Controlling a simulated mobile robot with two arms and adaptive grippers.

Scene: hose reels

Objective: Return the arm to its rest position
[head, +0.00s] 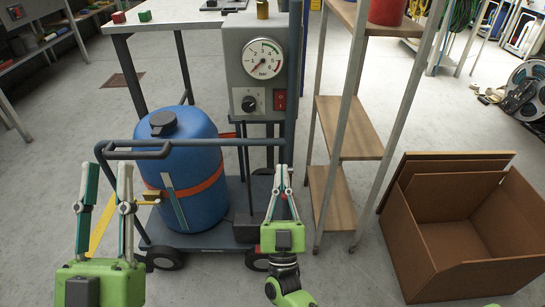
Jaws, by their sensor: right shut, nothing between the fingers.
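My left gripper (105,172) is at the lower left. Its two fingers point up the picture with a gap between them, and I see nothing held. It shows in front of the left end of the cart's handle (140,148). My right gripper (283,172) is right of the blue drum (205,165), in front of the cart's post. Its fingertips meet and it holds nothing. I cannot tell whether either gripper touches the cart. Part of my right arm shows below its gripper; most of both arms is out of view.
The cart carries the strapped drum and a grey box with a gauge (263,60) and red switch (280,100). A wooden shelf rack (345,130) stands right of it. An open brown box (450,220) is at the lower right. Floor (90,110) is clear at left.

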